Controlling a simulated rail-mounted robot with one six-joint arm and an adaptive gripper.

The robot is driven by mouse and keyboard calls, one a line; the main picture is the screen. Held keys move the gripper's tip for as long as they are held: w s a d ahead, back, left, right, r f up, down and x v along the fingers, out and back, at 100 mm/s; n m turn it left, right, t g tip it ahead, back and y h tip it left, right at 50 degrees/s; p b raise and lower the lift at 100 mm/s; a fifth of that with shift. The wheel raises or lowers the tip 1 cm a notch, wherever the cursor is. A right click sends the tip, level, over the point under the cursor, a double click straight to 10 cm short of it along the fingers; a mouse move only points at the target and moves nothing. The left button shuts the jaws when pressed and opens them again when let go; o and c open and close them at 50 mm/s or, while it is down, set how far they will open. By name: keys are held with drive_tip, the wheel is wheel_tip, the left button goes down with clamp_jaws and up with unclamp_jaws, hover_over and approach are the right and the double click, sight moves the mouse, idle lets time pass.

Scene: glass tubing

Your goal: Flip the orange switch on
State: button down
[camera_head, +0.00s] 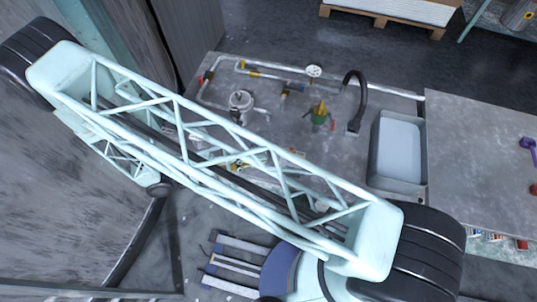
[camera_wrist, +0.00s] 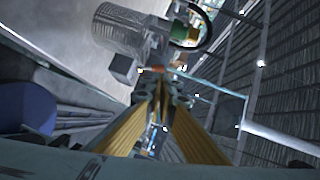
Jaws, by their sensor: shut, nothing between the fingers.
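My gripper (camera_wrist: 161,85) points away from the wrist camera, with its yellow-sided fingers drawn together and nothing between the tips. A small orange part (camera_wrist: 148,69) shows just beyond the fingertips in the wrist view, near a grey box (camera_wrist: 124,68); I cannot tell whether it is the switch or whether the tips touch it. In the head view a small orange-red piece (camera_head: 297,152) shows on the bench just past my arm. My own arm link crosses that view and hides much of the bench front and most of my gripper.
The grey bench (camera_head: 340,185) carries glass tubing (camera_head: 212,70), a round gauge (camera_head: 314,71), a silver vessel (camera_head: 241,101), a green-and-yellow fitting (camera_head: 320,115) and a black curved tap (camera_head: 359,95). A sink (camera_head: 398,150) lies to their right. The worktop right of it is mostly clear.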

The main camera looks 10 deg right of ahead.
drive_tip(key=shift+s+a+r, duration=0.1)
drive_tip(key=shift+a+r, duration=0.05)
drive_tip(key=shift+a, duration=0.8)
drive_tip(key=shift+s+a+r, duration=0.15)
drive_tip(key=shift+a+r, duration=0.05)
drive_tip(key=shift+a, duration=0.8)
drive_tip(key=shift+s+a+r, duration=0.1)
drive_tip(key=shift+a+r, duration=0.05)
drive_tip(key=shift+a, duration=0.8)
drive_tip(key=shift+r, duration=0.1)
drive_tip(key=d+r+m+g+y, duration=0.2)
drive_tip(key=d+r+m+y, duration=0.2)
drive_tip(key=r+m, duration=0.6)
drive_tip(key=w+d+r+m+g+y, duration=0.1)
drive_tip(key=d+r+m+g+y, duration=0.3)
drive_tip(key=r, duration=1)
drive_tip(key=d+r+m+y, duration=0.3)
drive_tip(key=d+r+m, duration=0.2)
drive_tip(key=r+m, duration=0.55)
drive_tip(key=s+d+r+m+t+y, duration=0.2)
drive_tip(key=s+d+r+m+t, duration=0.2)
drive_tip(key=s+r+m, duration=0.3)
drive_tip(key=s+d+r+m+t+y, duration=0.3)
drive_tip(key=s+d+r+m+t, duration=0.1)
drive_tip(key=s+r+m, duration=0.4)
drive_tip(key=shift+s+d+v, duration=0.25)
drive_tip(key=shift+d+v, duration=0.25)
drive_tip(key=shift+v, duration=1.75)
